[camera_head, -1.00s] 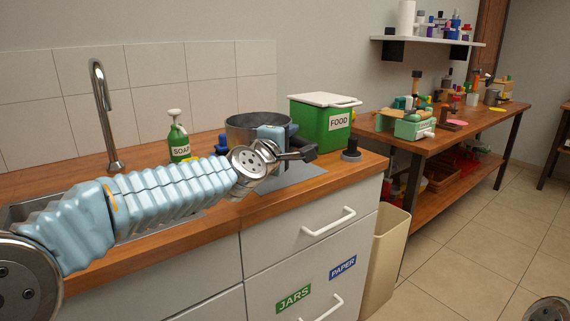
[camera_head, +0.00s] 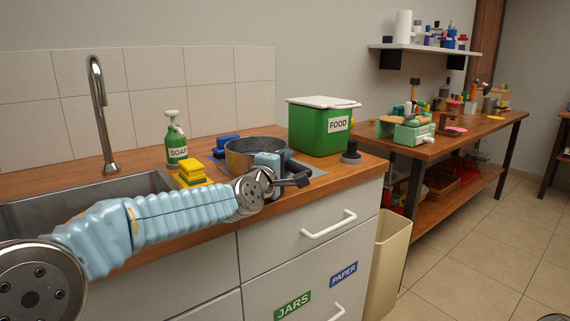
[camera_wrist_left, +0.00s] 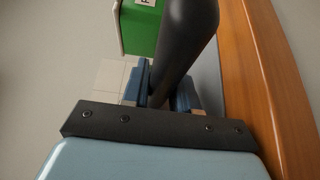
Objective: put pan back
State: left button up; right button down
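The wrist and gripper body hide part of the pan's near side. My right gripper is not in view.
A green FOOD box (camera_head: 318,130) stands behind the pan, with a dark round knobbed item (camera_head: 351,155) to its right. Yellow sponges (camera_head: 191,174), a blue item (camera_head: 226,146) and a soap bottle (camera_head: 176,145) stand left. The sink (camera_head: 90,200) is farther left.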

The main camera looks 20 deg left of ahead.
pick_arm(q)
jog(key=o, duration=0.4)
jog(key=shift+r+p, duration=0.25)
jog(key=shift+p, duration=0.05)
jog(key=s+b, duration=0.1)
jog(key=s, duration=0.3)
jog(key=s+a+b, duration=0.1)
jog(key=s, duration=0.3)
jog(key=s+b, duration=0.1)
jog(key=s, duration=0.3)
jog(key=shift+a+f, duration=0.1)
jog(key=shift+a, duration=0.3)
